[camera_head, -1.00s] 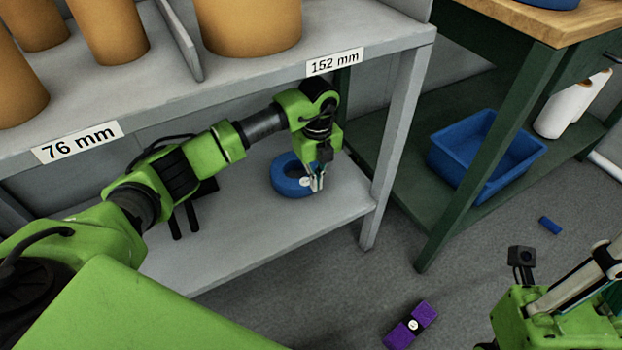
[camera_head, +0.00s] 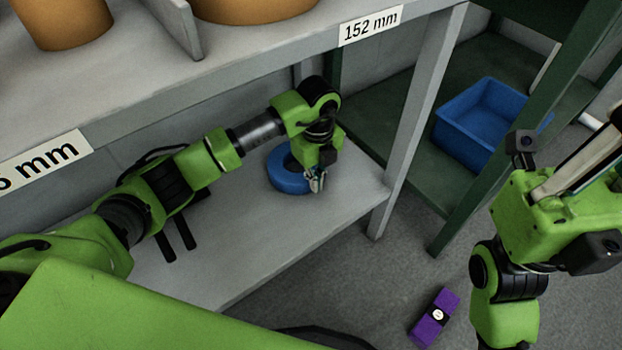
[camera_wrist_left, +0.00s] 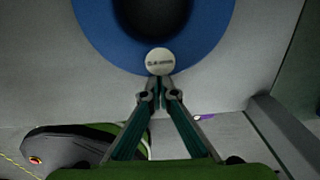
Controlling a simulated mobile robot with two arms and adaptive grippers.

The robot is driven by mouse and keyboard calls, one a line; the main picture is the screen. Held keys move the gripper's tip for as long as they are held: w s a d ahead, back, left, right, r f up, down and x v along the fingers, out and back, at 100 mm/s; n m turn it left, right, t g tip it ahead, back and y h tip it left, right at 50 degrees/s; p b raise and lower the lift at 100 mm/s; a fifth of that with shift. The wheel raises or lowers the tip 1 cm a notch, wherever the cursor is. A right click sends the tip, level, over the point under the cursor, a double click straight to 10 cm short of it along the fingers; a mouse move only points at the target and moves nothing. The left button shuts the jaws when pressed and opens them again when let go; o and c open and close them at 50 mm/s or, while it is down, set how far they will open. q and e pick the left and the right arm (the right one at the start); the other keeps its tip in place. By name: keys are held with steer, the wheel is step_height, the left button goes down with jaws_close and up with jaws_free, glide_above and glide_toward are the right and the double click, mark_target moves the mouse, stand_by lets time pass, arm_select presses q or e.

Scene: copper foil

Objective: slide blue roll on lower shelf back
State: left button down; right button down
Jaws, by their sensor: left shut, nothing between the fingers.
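The blue roll (camera_head: 286,181) lies flat on the grey lower shelf (camera_head: 262,238), under the 152 mm label. My left gripper (camera_head: 317,186) points down at its front right side. In the left wrist view the blue roll (camera_wrist_left: 92,27) fills the top, with a dark centre hole and a round white label on its near side. The left fingertips (camera_wrist_left: 158,92) are shut and empty, right at that label; whether they touch the roll I cannot tell. My right arm shows at the right of the head view, but its fingers are out of sight.
The upper shelf (camera_head: 215,62) with orange-brown rolls lies above my left arm. A grey shelf leg (camera_head: 414,125) stands right of the roll. A blue bin (camera_head: 480,122) sits on the green bench's lower shelf. A purple item (camera_head: 434,318) lies on the floor.

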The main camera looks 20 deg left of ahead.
stand_by(0.3)
arm_select(q)
steer(key=w+a, duration=0.2)
steer(key=a, duration=0.1)
steer(key=w+a, duration=0.5)
steer(key=shift+w+a, duration=0.25)
steer(key=shift+a, duration=0.15)
steer(key=shift+r, duration=0.1)
step_height(320, 180, up, 12)
